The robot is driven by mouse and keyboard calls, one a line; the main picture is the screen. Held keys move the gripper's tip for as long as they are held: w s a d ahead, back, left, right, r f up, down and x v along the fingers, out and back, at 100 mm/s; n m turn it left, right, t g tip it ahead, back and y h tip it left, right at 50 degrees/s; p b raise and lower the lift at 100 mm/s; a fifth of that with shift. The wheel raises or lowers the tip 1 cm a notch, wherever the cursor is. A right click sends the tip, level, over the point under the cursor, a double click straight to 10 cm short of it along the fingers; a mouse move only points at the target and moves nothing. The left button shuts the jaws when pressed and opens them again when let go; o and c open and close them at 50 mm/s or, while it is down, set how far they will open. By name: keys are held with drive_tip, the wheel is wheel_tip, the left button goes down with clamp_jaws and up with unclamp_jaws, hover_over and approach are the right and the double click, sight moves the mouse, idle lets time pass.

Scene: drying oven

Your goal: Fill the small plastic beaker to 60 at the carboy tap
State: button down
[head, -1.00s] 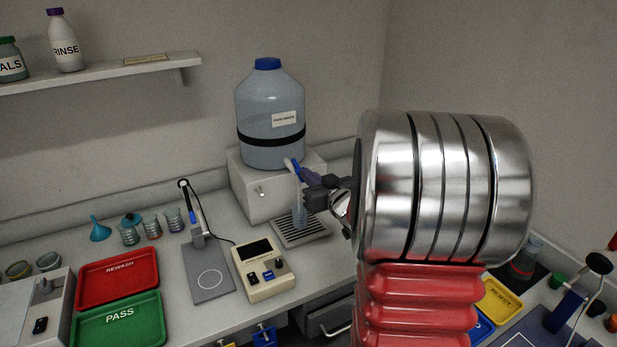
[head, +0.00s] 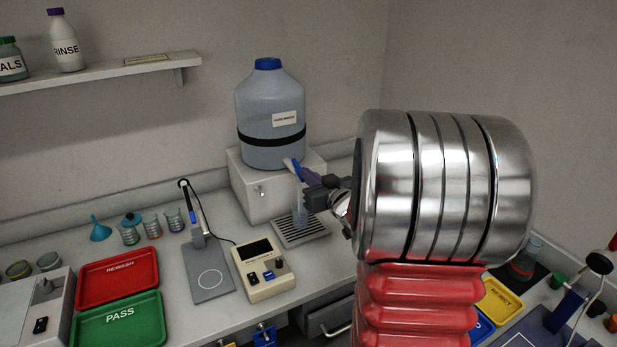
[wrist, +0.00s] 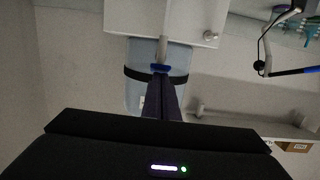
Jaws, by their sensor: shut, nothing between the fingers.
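The carboy (head: 270,115) is a translucent blue-grey bottle with a blue cap, standing on a white stand (head: 262,188). Its tap has a blue lever (head: 297,170) at the front. A small clear plastic beaker (head: 299,214) stands on the drip tray (head: 312,237) under the tap; its fill level is too small to read. My gripper (head: 304,180) is shut and empty, right at the tap lever and above the beaker. In the wrist view, the shut fingers (wrist: 163,95) point at the blue lever (wrist: 160,68), with the carboy (wrist: 178,58) behind. Whether they touch it I cannot tell.
A probe stand (head: 207,275) and a beige meter (head: 263,268) stand left of the drip tray. Red (head: 118,278) and green (head: 118,322) trays lie further left, with a funnel (head: 100,230) and several small beakers behind.

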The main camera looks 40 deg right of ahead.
drive_tip(key=shift+r, duration=0.1)
idle(0.5)
drive_tip(key=r+v, duration=0.1)
drive_tip(key=v, duration=1)
drive_tip(key=shift+s, duration=0.2)
drive_tip(key=shift+r, duration=0.15)
drive_tip(key=s+a+f+g+y, duration=0.1)
drive_tip(key=s+a+g, duration=0.2)
drive_tip(key=a, duration=0.7)
drive_tip(key=s+a+f+n+g+y, duration=0.1)
drive_tip(key=s+a+g, duration=0.3)
drive_tip(key=a, duration=0.6)
drive_tip(key=s+a+f+n+g+y, duration=0.1)
drive_tip(key=s+a+g, duration=0.2)
drive_tip(key=s+a, duration=0.3)
drive_tip(key=a, duration=0.4)
drive_tip(key=shift+s+f, duration=0.35)
